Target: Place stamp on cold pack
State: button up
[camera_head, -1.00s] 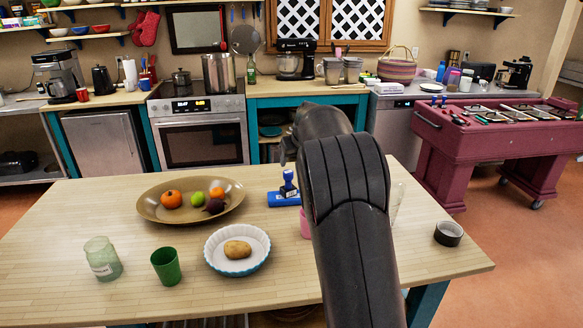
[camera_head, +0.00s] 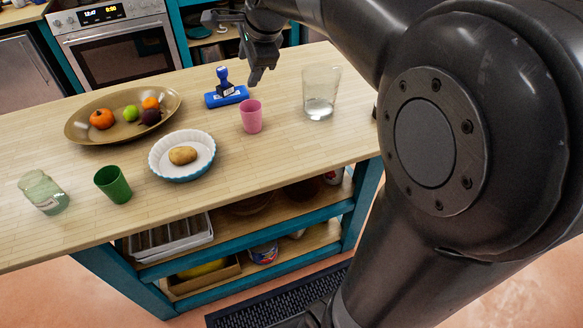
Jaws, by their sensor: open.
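The stamp (camera_head: 223,77), with a blue knob and a dark blue body, stands upright on the wooden counter's far side. The cold pack (camera_head: 238,96) is a flat blue block with a pale label, lying at the stamp's foot. The stamp overlaps it in the picture; I cannot tell whether it rests on the pack or stands just behind it. My gripper (camera_head: 260,75) is open and empty, pointing down. It is above and to the right of the stamp, apart from it.
A pink cup (camera_head: 251,117) stands just in front of the cold pack, and a clear glass (camera_head: 319,98) is to its right. A fruit bowl (camera_head: 80,128), a white dish (camera_head: 203,163) with a potato, a green cup (camera_head: 113,184) and a jar (camera_head: 43,191) are left.

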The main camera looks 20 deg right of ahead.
jog(key=s+f+n+h, duration=0.1)
jog(key=s+f+n, duration=0.2)
jog(key=s+n, duration=0.6)
jog(key=s+f+n, duration=0.4)
jog(key=s+n, duration=0.4)
jog(key=s, duration=0.8)
jog(key=shift+s+a+f+n+h, duration=0.15)
jog(key=shift+a+n+h, duration=0.15)
jog(key=shift+n+h, duration=0.1)
